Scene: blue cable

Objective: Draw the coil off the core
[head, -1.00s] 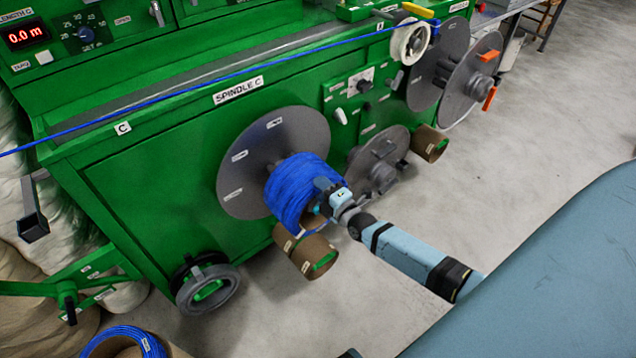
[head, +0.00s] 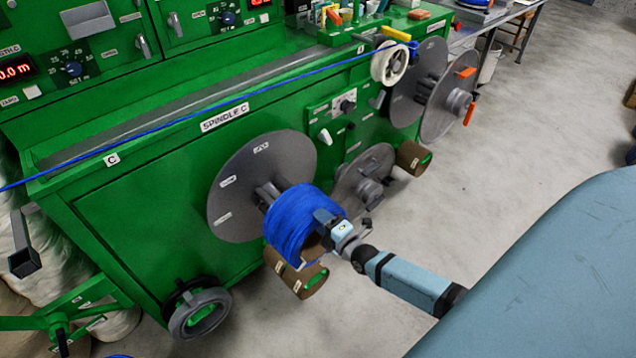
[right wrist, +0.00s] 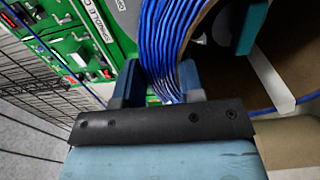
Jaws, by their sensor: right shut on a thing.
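The blue cable coil (head: 287,228) hangs in front of the grey flange disc (head: 232,205) of spindle C. Grey bars of the core (head: 266,190) show in the gap between the disc and the coil. The coil's far end still appears to be around the core; how much is inside is hidden. My right gripper (head: 328,226) is shut on the near rim of the coil. In the right wrist view its fingers (right wrist: 160,86) straddle the blue strands (right wrist: 163,40), and a tan inner surface shows beside them. My left gripper is out of view.
Brown tubes (head: 312,282) stick out under the coil. A grey handwheel (head: 200,312) is at the lower left of the green machine (head: 130,230). A smaller grey disc (head: 365,172) stands right of the coil. A blue cable (head: 150,128) runs along the machine top.

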